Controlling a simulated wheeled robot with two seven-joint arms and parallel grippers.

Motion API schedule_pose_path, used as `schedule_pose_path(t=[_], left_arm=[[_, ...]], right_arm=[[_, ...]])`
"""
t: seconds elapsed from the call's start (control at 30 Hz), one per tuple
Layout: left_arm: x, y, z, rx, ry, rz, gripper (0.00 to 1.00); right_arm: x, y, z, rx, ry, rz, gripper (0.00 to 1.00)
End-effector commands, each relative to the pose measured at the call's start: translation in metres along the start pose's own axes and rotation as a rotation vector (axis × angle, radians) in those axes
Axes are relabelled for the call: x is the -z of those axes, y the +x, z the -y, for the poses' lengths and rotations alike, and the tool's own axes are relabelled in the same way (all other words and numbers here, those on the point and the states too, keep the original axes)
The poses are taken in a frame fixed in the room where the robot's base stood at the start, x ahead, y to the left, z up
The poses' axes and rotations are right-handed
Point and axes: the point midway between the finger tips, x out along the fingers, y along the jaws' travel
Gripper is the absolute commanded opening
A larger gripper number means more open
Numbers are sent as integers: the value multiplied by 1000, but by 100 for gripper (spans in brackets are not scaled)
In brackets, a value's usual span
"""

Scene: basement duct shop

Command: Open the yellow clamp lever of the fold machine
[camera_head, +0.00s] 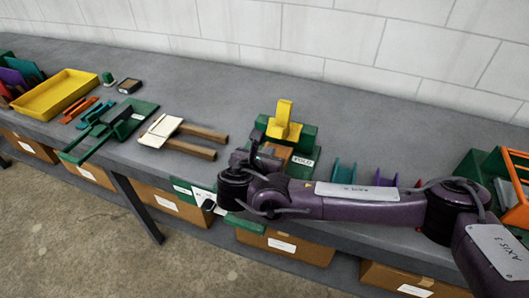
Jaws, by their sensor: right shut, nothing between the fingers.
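The fold machine (303,142) is a green block with a white FOLD label, standing on the grey bench near the middle of the head view. Its yellow clamp lever (284,112) stands upright on top, with a wider yellow base below. My right gripper (255,144) is dark, shut and empty, at the left front side of the machine, below and left of the lever. I cannot tell whether it touches the machine. My purple right arm comes in from the right and hides part of the machine's lower front. My left gripper is not in view.
A yellow tray (58,94), a green frame (108,133) and a white pad on wooden bars (196,150) lie to the left. Green and purple brackets (344,172) stand right of the machine, and an orange-and-green rack (487,165) stands farther right. Cardboard boxes (290,247) sit below the bench.

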Motion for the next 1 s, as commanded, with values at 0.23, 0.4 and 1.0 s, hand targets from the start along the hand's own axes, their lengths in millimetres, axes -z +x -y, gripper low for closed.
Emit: schedule_pose_path(t=[0.23,0.4,1.0], left_arm=[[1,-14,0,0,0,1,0],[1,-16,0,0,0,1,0],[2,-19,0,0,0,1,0]], right_arm=[[-1,39,0,1,3,-2,0],[0,52,0,-1,2,-2,0],[-6,61,-3,0,5,-27,0]])
